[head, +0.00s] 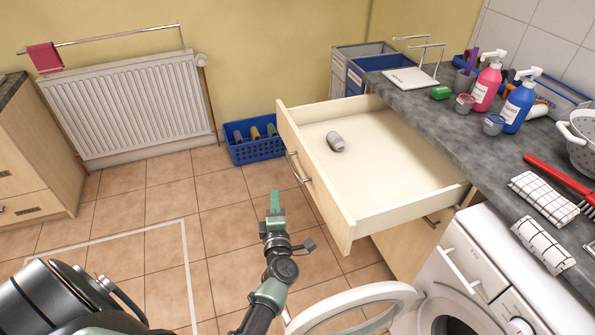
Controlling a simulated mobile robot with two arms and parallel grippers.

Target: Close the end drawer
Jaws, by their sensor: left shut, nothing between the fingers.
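The end drawer (346,230) is pulled far out from under the grey worktop, at the right of the middle in the head view. It has a light wood front with a metal bar handle (297,168) facing left. A small grey-brown cup-like item (336,142) lies on the drawer's pale floor. My left gripper (275,196) is shut and empty, pointing away from me. In the picture it is just left of the drawer front, below the handle, with a gap between them. My right gripper is not in view.
A white washing machine (470,250) with its round door (350,300) swung open stands at the lower right. The worktop (470,130) holds bottles and cloths.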

